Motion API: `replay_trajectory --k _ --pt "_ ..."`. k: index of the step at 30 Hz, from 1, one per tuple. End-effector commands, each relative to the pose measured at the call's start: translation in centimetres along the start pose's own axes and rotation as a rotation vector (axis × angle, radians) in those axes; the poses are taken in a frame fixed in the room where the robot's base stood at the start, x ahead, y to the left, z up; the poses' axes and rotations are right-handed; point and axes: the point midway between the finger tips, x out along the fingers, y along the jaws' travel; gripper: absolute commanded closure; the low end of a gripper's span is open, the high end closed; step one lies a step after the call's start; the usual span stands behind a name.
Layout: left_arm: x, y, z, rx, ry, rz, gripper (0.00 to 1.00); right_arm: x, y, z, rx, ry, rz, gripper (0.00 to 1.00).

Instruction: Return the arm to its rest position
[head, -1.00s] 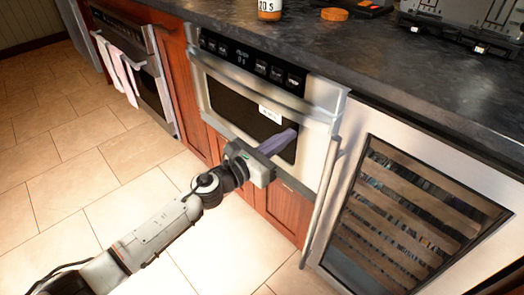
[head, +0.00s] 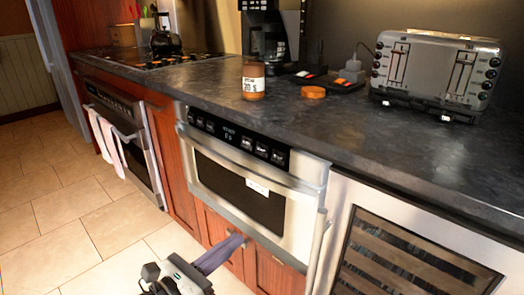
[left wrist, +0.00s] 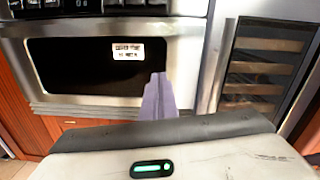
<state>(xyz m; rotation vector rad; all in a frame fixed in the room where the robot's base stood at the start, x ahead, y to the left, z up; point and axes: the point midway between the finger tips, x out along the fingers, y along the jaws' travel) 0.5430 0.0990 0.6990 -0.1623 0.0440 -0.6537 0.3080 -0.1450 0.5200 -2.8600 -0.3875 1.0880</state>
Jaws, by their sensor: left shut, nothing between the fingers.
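My left gripper (head: 219,254) is low in the head view, in front of the cabinet below the microwave drawer. Its purple-grey fingers are together with nothing between them. In the left wrist view the shut fingers (left wrist: 158,98) point toward the lower part of the microwave drawer (left wrist: 95,62). The microwave drawer (head: 240,187) is built in under the counter and looks closed, with a white label on its dark window. My right gripper is in neither view.
The dark counter (head: 330,120) holds a jar (head: 253,82), an orange lid (head: 312,92) and a toaster (head: 438,70). A wine cooler (head: 405,262) stands right of the drawer, an oven (head: 122,125) with towels to the left. The tiled floor (head: 60,215) at left is clear.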

Motion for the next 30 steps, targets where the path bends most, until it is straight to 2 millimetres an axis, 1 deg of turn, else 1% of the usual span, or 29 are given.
replay_trajectory --k 2,5,6,8,9,12,15,18,21,22,23,24,30 --pt "-1.2 -0.6 -1.3 -0.281 -0.015 0.057 1.00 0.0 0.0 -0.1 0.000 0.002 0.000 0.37" --pt "-3.9 -0.6 -3.7 -0.821 -0.058 0.188 1.00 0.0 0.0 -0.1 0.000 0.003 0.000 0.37" --pt "-5.3 -0.6 -5.1 -1.063 -0.083 0.254 1.00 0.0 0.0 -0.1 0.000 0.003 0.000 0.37" --pt "-7.6 -0.7 -7.3 -1.410 -0.129 0.355 1.00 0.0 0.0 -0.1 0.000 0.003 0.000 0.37" --pt "-9.1 -0.9 -8.8 -1.616 -0.163 0.421 1.00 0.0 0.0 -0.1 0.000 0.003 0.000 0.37" --pt "-12.4 -1.8 -12.0 -2.042 -0.254 0.571 1.00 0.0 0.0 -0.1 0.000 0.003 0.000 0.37" --pt "-15.4 -3.2 -14.7 -2.382 -0.356 0.708 1.00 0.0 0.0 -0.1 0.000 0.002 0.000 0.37" --pt "-18.2 -4.8 -16.9 -2.668 -0.472 0.841 1.00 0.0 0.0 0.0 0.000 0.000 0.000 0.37" --pt "-20.8 -6.8 -18.6 -2.916 -0.605 0.974 1.00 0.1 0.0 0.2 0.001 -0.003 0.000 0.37" --pt "-21.5 -7.4 -19.1 2.840 0.619 -0.965 1.00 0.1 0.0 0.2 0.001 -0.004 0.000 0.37" --pt "-22.3 -8.1 -19.5 2.750 0.629 -0.952 1.00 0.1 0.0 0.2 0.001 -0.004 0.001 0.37" --pt "-22.0 -8.0 -17.9 2.770 0.628 -0.955 1.00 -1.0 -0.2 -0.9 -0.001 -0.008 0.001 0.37" --pt "-22.0 -8.1 -15.3 2.784 0.636 -0.993 1.00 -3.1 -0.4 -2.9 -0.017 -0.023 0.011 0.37"
